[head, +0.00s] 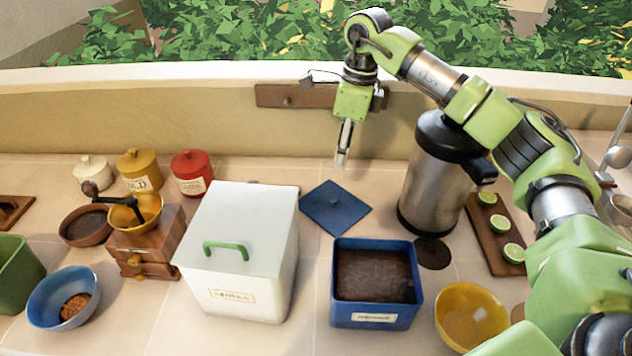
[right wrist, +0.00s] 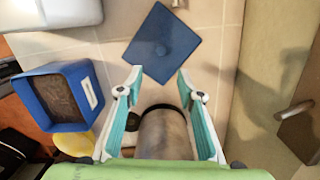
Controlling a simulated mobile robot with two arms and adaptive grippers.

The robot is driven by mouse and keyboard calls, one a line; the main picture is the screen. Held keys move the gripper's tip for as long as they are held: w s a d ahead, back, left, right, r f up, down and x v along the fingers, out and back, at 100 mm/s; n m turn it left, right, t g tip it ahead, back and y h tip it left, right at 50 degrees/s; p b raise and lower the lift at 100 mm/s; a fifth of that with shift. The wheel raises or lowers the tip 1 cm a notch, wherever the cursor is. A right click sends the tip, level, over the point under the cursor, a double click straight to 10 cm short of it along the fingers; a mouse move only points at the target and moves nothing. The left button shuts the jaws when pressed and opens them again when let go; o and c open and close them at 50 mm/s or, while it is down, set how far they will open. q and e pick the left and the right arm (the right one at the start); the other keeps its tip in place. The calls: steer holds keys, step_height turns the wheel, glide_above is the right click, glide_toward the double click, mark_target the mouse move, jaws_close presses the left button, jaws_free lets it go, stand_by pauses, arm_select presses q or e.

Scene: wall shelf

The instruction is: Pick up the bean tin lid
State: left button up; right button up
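The bean tin lid, a flat dark blue square with a small knob, lies on the tiled counter in the head view (head: 335,207), behind the open blue tin (head: 375,318) of dark contents. The lid also shows in the right wrist view (right wrist: 162,45), beyond the fingertips. My right gripper (head: 341,162) points down above and behind the lid, apart from it. In the right wrist view the right gripper (right wrist: 158,82) is open, its teal fingers spread with nothing held between them. My left gripper is not in view.
A steel urn (head: 432,180) with a black top stands right of the lid. A large white bin (head: 240,255) stands to its left. A wall board (head: 297,96) is behind my right gripper. A yellow bowl (head: 470,315) and a lime board (head: 490,235) are at right.

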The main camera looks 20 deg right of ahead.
steer(key=p, duration=0.2)
glide_above(333, 198)
steer(key=f, duration=0.7)
steer(key=shift+s+d+f, duration=0.15)
steer(key=shift+s+f, duration=0.05)
steer(key=shift+s, duration=0.05)
steer(key=shift+w+f, duration=0.1)
steer(key=shift+f, duration=0.2)
step_height(333, 198, down, 2)
steer(key=shift+f+p, duration=0.2)
steer(key=shift+p, duration=0.75)
step_height(333, 198, down, 2)
steer(key=shift+f, duration=0.2)
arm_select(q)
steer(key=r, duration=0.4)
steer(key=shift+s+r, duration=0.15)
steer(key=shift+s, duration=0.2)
arm_select(e)
steer(key=shift+f, duration=0.25)
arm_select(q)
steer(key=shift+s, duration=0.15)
arm_select(e)
jaws_close()
